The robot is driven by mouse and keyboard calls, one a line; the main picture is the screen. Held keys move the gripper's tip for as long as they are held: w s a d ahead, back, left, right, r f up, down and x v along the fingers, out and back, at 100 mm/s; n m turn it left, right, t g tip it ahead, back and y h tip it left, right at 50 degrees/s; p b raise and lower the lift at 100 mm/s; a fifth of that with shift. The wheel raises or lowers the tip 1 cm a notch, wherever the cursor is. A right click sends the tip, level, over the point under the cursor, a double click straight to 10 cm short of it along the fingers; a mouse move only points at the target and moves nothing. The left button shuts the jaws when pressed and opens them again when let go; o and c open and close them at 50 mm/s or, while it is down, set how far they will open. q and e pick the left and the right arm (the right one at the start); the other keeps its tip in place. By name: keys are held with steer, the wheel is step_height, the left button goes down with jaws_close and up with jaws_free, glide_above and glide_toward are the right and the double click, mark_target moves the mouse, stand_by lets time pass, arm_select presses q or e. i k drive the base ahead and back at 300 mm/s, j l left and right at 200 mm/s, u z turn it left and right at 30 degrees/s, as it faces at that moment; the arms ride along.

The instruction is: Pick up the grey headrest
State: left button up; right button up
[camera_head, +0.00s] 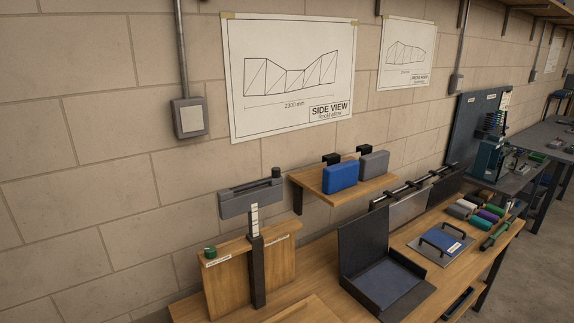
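The grey headrest (374,165) appears to be the grey padded block on the small wooden wall shelf (345,187). It sits upright at the shelf's right side, with a black bracket (364,149) behind its top. A similar blue block (341,176) stands just to its left, with a narrow gap between them. Neither of my grippers shows in this view, and nothing is seen touching the grey block.
An open black case (402,290) lies on the bench below. A blue-topped plate with handles (441,244) and coloured rolls (485,215) lie to the right.

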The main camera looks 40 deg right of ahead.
mark_target(372, 165)
steer(key=l+u, duration=0.15)
steer(key=l, duration=0.35)
steer(key=l+u, duration=0.1)
steer(key=l, duration=0.4)
steer(key=k+l+u, duration=0.15)
steer(key=l, duration=0.3)
steer(key=l+u, duration=0.1)
steer(key=l, duration=0.4)
steer(key=k+l+u, duration=0.15)
steer(key=l, duration=0.3)
